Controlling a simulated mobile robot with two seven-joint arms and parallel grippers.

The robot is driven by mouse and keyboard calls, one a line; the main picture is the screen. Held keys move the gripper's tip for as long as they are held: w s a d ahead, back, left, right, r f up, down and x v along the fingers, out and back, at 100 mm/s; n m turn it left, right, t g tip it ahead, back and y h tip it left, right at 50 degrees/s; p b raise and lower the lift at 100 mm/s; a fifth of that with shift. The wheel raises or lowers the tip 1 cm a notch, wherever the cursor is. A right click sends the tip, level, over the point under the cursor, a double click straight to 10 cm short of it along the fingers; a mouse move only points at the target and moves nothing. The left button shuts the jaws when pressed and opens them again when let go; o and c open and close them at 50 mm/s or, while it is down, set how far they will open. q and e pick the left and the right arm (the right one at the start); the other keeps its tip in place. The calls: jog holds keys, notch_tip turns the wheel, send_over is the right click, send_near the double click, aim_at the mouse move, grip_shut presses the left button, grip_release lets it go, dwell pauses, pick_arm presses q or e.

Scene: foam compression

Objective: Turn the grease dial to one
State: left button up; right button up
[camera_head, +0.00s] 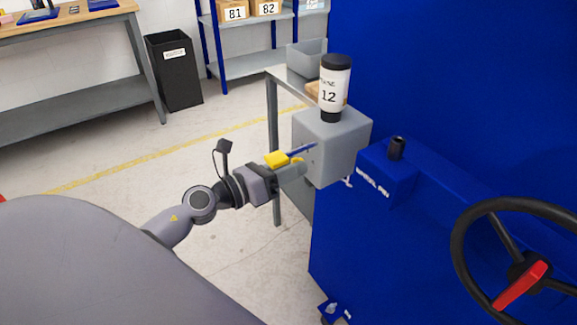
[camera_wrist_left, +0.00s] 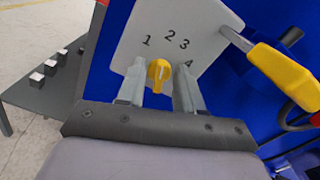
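The grease dial is a small yellow knob (camera_wrist_left: 158,73) on a light grey panel (camera_wrist_left: 205,22) printed 1, 2, 3 and 4. My left gripper (camera_wrist_left: 159,77) has one finger on each side of the knob. Narrow gaps seem to show between fingers and knob; contact is unclear. Which number the knob points to is hard to tell. In the head view, my left gripper (camera_head: 304,170) is at the left face of the grey box (camera_head: 345,147), and the knob is hidden. My right gripper is not in view.
A bottle labelled 12 (camera_head: 334,88) stands on the box. A blue machine (camera_head: 430,90) and steering wheel (camera_head: 510,260) are right.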

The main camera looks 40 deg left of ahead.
pick_arm(q)
grip_shut()
pick_arm(e)
jog(key=shift+w+r, duration=0.15)
pick_arm(q)
jog(key=shift+n, duration=0.3)
pick_arm(e)
jog(key=shift+r, duration=0.15)
pick_arm(q)
jog(key=n+p, duration=0.4)
jog(key=n, duration=0.3)
jog(key=shift+a+f, duration=0.1)
pick_arm(e)
jog(key=shift+s+d+r, duration=0.15)
jog(key=shift+d+r, duration=0.05)
jog(key=shift+r, duration=0.45)
jog(key=shift+s+d+r, duration=0.1)
jog(key=shift+d+r, duration=0.1)
jog(key=shift+r, duration=0.4)
pick_arm(q)
jog(key=shift+n, duration=0.3)
pick_arm(e)
jog(key=shift+s+f, duration=0.1)
pick_arm(q)
grip_release()
